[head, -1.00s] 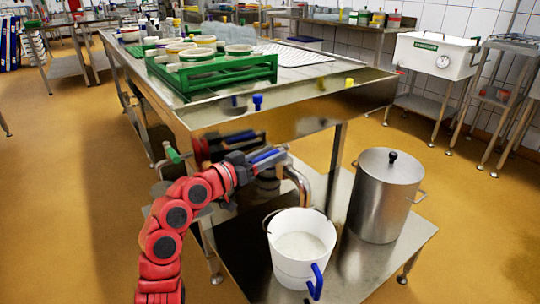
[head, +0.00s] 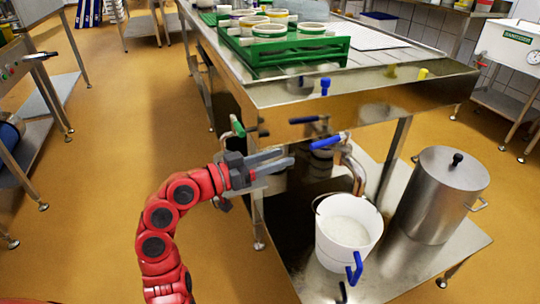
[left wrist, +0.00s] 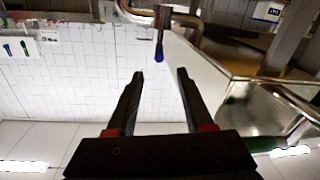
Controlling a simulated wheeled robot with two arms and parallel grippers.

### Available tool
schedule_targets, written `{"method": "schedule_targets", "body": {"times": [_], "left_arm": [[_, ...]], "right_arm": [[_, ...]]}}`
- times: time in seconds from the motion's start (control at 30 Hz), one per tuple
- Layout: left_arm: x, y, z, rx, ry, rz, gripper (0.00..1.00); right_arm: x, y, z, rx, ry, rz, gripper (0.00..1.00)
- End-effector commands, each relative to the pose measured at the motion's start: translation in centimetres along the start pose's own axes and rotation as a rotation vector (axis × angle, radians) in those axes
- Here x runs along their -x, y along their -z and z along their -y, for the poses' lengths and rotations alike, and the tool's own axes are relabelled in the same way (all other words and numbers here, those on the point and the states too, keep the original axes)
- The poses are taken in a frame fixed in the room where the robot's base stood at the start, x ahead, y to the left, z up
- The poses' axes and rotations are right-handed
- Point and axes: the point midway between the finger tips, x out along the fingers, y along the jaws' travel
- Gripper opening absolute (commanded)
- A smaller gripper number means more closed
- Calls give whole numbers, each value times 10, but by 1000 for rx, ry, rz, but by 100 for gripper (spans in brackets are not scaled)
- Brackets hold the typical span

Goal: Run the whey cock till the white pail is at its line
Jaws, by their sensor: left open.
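The whey cock's blue lever (head: 325,142) sits under the table edge, beside its bent metal spout (head: 354,170). The spout's end is above the rear of the white pail (head: 340,257). I cannot make out a stream. The pail holds pale whey (head: 347,231); I cannot make out its line. My left gripper (head: 291,160) is open and empty, left of the lever and apart from it. In the left wrist view the open fingers (left wrist: 160,74) point at a blue-tipped metal part (left wrist: 159,48), probably the cock. My right gripper is not in view.
A lidded steel pot (head: 440,195) stands right of the pail on the low shelf (head: 455,245). Green racks (head: 290,52) with moulds stand on the table above. A green-handled valve (head: 238,127) is close behind my left wrist. Open floor lies to the left.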

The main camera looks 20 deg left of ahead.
Motion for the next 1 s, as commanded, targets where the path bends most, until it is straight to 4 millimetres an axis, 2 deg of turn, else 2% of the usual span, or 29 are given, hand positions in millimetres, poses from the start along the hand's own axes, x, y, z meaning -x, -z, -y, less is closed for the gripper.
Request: {"method": "schedule_targets", "body": {"times": [0.1, 0.2, 0.47, 0.57, 0.67, 0.77, 0.9, 1.0], "left_arm": [[12, 2, 1, 0, 2, -3, 52], [17, 1, 1, -1, 2, -3, 52], [17, 0, 0, -1, 1, -2, 52], [13, 1, 0, -5, 5, 1, 34], [-8, -1, -2, -24, 36, 18, 16], [-44, -8, -8, -85, 109, 58, 0], [-90, -30, -26, -250, 249, 164, 0], [-104, -45, -45, -420, 343, 260, 0]], "right_arm": [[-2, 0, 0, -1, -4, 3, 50], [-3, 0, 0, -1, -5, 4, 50], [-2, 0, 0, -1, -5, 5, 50], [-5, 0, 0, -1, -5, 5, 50], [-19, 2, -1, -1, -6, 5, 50], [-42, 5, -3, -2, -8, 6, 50], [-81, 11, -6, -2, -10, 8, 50], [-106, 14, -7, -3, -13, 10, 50]]}}
